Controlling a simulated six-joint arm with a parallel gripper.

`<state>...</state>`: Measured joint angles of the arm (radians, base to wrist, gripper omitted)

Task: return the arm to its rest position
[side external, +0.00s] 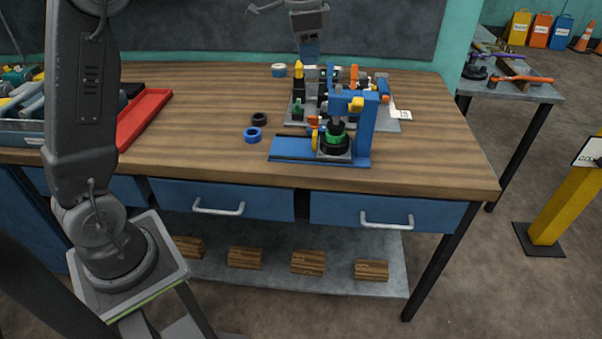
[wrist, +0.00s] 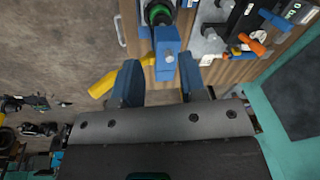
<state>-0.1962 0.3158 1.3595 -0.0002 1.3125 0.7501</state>
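My gripper (side external: 309,50) hangs above the back of the wooden workbench (side external: 440,150) in the side external view, its blue fingers pointing down. In the wrist view my gripper (wrist: 160,80) has its two blue fingers spread apart, with nothing held between them.
A grey plate with several small parts lies under and in front of my gripper. A green and black round part (side external: 336,138) sits at the fixture. Blue (side external: 253,135) and black (side external: 259,119) rings and a red tray (side external: 143,116) lie left. The bench's front right is clear.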

